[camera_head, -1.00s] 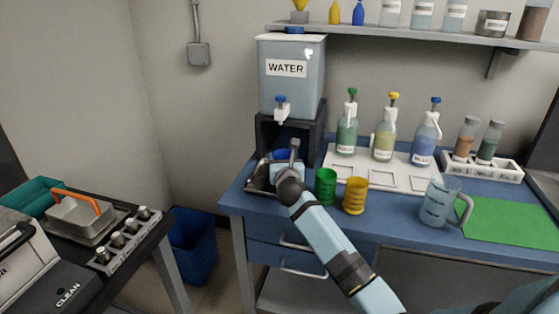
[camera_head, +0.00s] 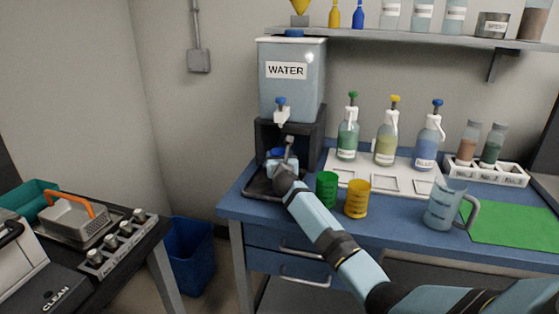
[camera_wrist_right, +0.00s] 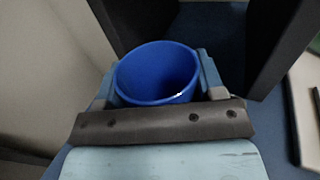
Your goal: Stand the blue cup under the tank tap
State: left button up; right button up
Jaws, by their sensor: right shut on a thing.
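The blue cup (camera_wrist_right: 155,75) is between the two fingers of my right gripper in the right wrist view, and its open mouth faces the camera. In the head view, only a bit of the cup (camera_head: 277,152) shows behind my right gripper (camera_head: 282,162), which is shut on it. The tank (camera_head: 292,82), labelled WATER, stands on a black stand (camera_head: 314,142). Its tap (camera_head: 281,111), with a blue top, is above the cup. The cup's base is hidden, so I cannot tell whether it touches the dark tray (camera_head: 256,184) below. My left gripper is not in view.
A green cup (camera_head: 326,188) and a yellow cup (camera_head: 356,198) stand right of my right gripper. A clear jug (camera_head: 443,208) and a green mat (camera_head: 515,222) are farther right. Pump bottles stand behind on a white rack (camera_head: 355,178).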

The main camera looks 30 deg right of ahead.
jog(key=shift+f, duration=0.1)
jog(key=o, duration=1)
